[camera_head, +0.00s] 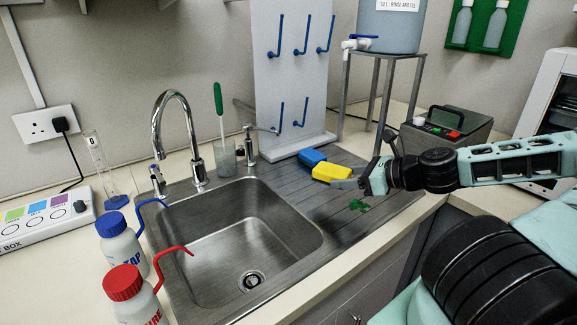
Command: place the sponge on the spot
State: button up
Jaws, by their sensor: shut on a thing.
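A yellow sponge (331,173) is over the ribbed drainboard to the right of the sink. My gripper (347,183) reaches in from the right, with its fingertips shut on the near right end of the yellow sponge. I cannot tell whether the sponge touches the board. A dark green spot (358,205) is on the drainboard, just in front of and below my gripper. It looks like a small irregular splash, and the sponge is apart from it, up and to its left.
A blue block (312,157) is right behind the yellow sponge. The sink basin (240,235) is open to the left. A white peg rack (290,85) and a metal stand (385,75) rise behind. The drainboard front is clear around the spot.

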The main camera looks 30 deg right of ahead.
jog(key=p, duration=0.1)
send_over(296, 175)
jog(key=shift+s+r, duration=0.1)
jog(key=shift+s, duration=0.1)
notch_tip(296, 175, down, 2)
jog(key=shift+f, duration=0.25)
notch_tip(296, 175, down, 4)
jog(key=shift+r+p, duration=0.2)
jog(key=shift+p, duration=0.25)
jog(key=shift+w+f, duration=0.15)
jog(key=shift+f, duration=0.4)
jog(key=shift+f, duration=0.15)
jog(key=o, duration=0.7)
jog(key=shift+c, duration=0.2)
jog(key=b+v, duration=0.1)
jog(key=v, duration=1.1)
jog(key=shift+r, duration=0.2)
